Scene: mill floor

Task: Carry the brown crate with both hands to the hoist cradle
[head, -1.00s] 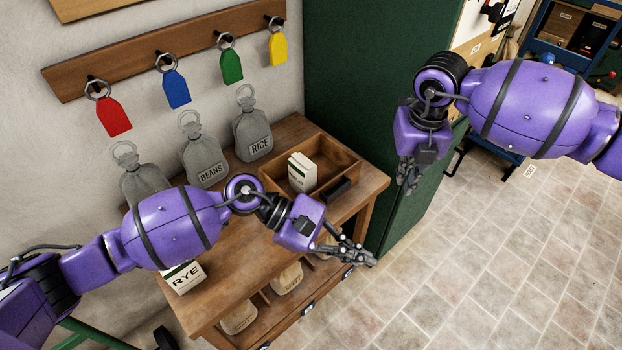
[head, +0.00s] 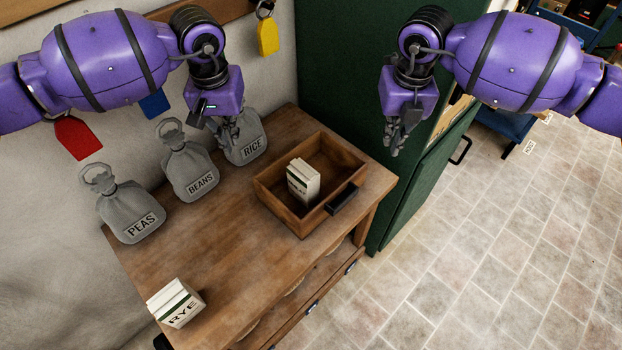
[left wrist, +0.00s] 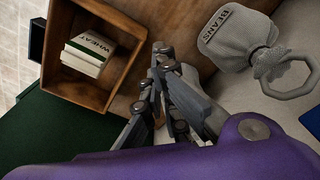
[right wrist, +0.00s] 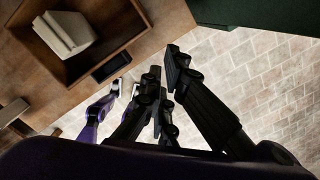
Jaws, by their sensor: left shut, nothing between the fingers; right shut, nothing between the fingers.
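The brown crate (head: 285,212) is an open wooden box at the right end of the wooden table. A white box marked WHEAT (head: 303,182) stands in it, and a black handle (head: 342,198) is on its near right side. My left gripper (head: 226,143) is shut and empty, pointing down above the table, left of the crate and in front of the RICE sack. My right gripper (head: 396,148) is shut and empty, above and right of the crate, before the green cabinet. The crate also shows in the left wrist view (left wrist: 77,81) and right wrist view (right wrist: 100,62). I cannot make out the hoist cradle.
Grey sacks marked PEAS (head: 134,212), BEANS (head: 190,172) and RICE (head: 246,143) stand along the wall. A white RYE box (head: 176,303) is at the table's front left. The green cabinet (head: 350,70) borders the table. Tiled floor (head: 480,240) is open at right.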

